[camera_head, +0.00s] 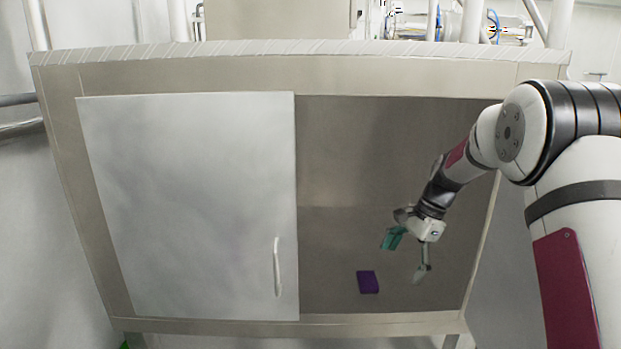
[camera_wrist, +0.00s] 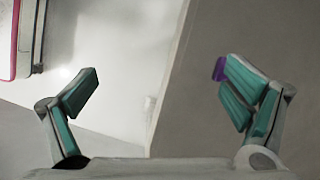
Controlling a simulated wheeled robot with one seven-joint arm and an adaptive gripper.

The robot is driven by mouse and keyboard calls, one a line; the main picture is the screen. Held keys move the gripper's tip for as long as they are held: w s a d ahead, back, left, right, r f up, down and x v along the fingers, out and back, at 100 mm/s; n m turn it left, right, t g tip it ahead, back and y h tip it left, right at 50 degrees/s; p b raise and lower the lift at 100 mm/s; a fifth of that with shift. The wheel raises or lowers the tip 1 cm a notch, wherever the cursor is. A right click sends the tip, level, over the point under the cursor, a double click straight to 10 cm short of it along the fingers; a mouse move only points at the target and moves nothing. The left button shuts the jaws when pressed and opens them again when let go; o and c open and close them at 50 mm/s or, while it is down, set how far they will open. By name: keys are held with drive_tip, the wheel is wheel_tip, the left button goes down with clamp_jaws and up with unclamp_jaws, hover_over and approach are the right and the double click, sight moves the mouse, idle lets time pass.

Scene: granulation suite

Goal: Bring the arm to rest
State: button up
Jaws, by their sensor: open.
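My arm comes in from the right in the head view and reaches to the opening of a cabinet. My gripper (camera_head: 406,256) is open with nothing between its green-padded fingers, in front of or just inside the open right half. A small purple block (camera_head: 368,282) is on the cabinet floor, below and left of the gripper in the picture. In the wrist view the spread fingers of the gripper (camera_wrist: 160,78) show, and a bit of the purple block (camera_wrist: 219,68) peeks out beside the right fingertip, mostly hidden by it.
A pale door panel (camera_head: 190,200) with a white handle (camera_head: 277,267) covers the cabinet's left half. The right half is open, bounded by the beige frame (camera_head: 390,325) at the bottom and right. A striped-edged top (camera_head: 300,48) runs above. Pipes and equipment stand behind.

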drive_tip(key=s+a+r+n+h, duration=0.15)
drive_tip(key=s+r+n, duration=0.25)
drive_tip(key=s+r, duration=0.6)
drive_tip(key=s+a+r+n+h, duration=0.1)
drive_tip(key=s+a+r+n, duration=0.4)
drive_tip(key=s, duration=0.9)
drive_tip(key=s+d+f+n+h, duration=0.1)
drive_tip(key=s+d+n, duration=0.15)
drive_tip(key=s, duration=0.95)
drive_tip(key=s+d+f+n+h, duration=0.1)
drive_tip(key=s+n, duration=0.2)
drive_tip(key=s, duration=0.9)
wheel_tip(320, 180, up, 31)
drive_tip(key=t+p, duration=0.4)
drive_tip(key=p, duration=2.5)
drive_tip(key=shift+w+d+f, duration=0.2)
drive_tip(key=shift+d, duration=0.1)
drive_tip(key=shift+n+y, duration=0.25)
